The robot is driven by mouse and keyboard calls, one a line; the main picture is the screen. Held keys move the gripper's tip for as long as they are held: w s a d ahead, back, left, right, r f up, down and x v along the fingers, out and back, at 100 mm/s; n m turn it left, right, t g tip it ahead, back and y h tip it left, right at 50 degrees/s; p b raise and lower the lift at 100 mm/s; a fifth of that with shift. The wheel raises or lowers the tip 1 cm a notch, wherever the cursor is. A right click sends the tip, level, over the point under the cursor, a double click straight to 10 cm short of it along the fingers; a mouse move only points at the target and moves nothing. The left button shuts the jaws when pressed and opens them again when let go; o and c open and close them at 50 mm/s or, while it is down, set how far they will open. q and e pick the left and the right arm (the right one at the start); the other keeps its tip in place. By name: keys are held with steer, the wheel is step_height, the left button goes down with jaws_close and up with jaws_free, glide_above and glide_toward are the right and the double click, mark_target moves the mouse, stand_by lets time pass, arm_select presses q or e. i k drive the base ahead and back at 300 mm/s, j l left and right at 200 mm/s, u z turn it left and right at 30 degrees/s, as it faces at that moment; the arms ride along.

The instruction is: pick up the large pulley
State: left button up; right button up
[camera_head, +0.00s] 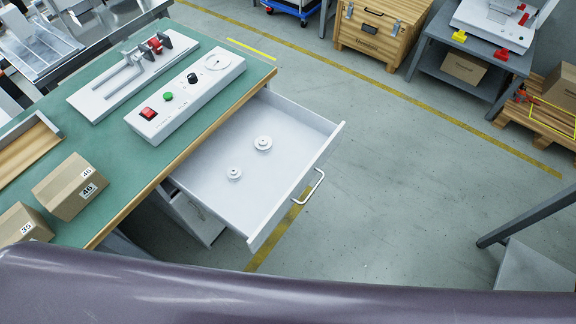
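Two pale pulleys lie apart in an open white drawer (285,190) under the green-topped workbench. The large pulley (263,143) is the one farther back, closer to the bench's far end. The small pulley (234,174) lies nearer to me and a little to the left. Both look flat on the drawer bottom, with a raised hub in the middle. Neither of my grippers is in view. A smooth dark purple surface across the bottom of the picture hides what is below it.
The drawer's metal handle (314,187) faces right. On the bench (103,144) are a control box (187,97) with buttons, a grey fixture (133,78) and cardboard boxes (70,187). The floor right of the drawer is clear. A grey metal frame (530,217) stands at the right edge.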

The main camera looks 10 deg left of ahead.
mark_target(263, 144)
steer(key=i+l+u, duration=0.1)
steer(key=u, duration=1.25)
steer(key=l+u, duration=0.25)
steer(key=l, duration=0.2)
steer(key=l+u, duration=0.2)
steer(key=l, duration=0.25)
steer(key=k+l+u, duration=0.1)
steer(key=l+u, duration=0.15)
steer(key=l, duration=0.2)
steer(key=k+l+u, duration=0.1)
steer(key=l+u, duration=0.15)
steer(key=l, duration=0.2)
steer(key=k+l+u, duration=0.25)
steer(key=l, duration=0.65)
steer(key=i+j, duration=0.3)
